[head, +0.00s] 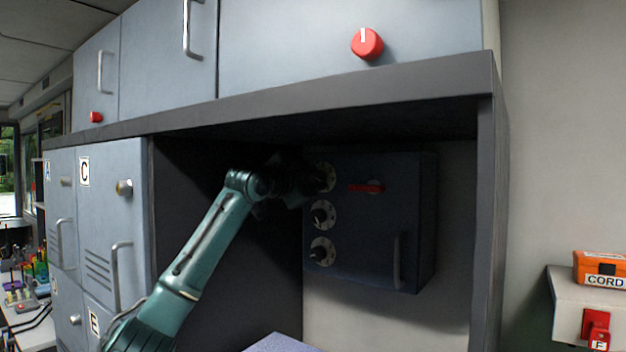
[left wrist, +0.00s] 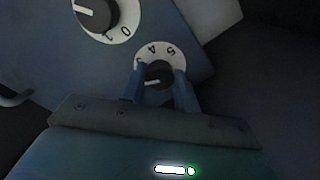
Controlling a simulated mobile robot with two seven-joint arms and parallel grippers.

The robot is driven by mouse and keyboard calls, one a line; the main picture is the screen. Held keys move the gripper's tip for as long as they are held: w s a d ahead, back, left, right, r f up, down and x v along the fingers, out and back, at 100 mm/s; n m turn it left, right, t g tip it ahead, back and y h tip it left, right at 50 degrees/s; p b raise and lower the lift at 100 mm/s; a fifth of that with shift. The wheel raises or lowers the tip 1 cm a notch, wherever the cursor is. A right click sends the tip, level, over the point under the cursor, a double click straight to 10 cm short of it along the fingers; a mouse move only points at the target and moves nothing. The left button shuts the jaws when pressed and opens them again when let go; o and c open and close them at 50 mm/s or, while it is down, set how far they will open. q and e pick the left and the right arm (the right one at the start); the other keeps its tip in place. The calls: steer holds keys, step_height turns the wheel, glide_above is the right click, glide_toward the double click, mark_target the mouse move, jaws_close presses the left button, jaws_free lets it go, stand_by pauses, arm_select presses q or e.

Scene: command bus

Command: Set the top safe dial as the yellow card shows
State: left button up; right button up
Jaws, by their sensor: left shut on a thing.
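The dark blue safe (head: 372,235) stands in the recess with three dials down its left side. My left gripper (head: 308,184) is at the top dial (head: 326,172), and its arm partly covers that dial. In the left wrist view, my left gripper (left wrist: 159,78) is shut on the dark knob of this dial. The pale dial ring (left wrist: 160,52) shows the letters S and A; another letter at the left is partly hidden. The knob's white mark points left in that view. The yellow card and my right gripper are not in view.
Below are the middle dial (head: 323,215) and bottom dial (head: 321,252). A numbered dial (left wrist: 108,14) is nearby in the wrist view. A red lever (head: 365,188) and bar handle (head: 396,262) are on the safe's front. The dark shelf (head: 280,108) overhangs the recess.

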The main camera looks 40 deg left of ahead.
arm_select(q)
steer(key=m, duration=0.6)
steer(key=shift+m, duration=0.3)
stand_by(0.5)
steer(key=o, duration=1)
steer(key=shift+c, duration=0.2)
steer(key=shift+s, duration=0.25)
steer(key=s+d+b, duration=0.1)
steer(key=s+b, duration=0.4)
steer(key=s, duration=0.7)
steer(key=shift+s+d, duration=0.2)
steer(key=shift+s, duration=0.1)
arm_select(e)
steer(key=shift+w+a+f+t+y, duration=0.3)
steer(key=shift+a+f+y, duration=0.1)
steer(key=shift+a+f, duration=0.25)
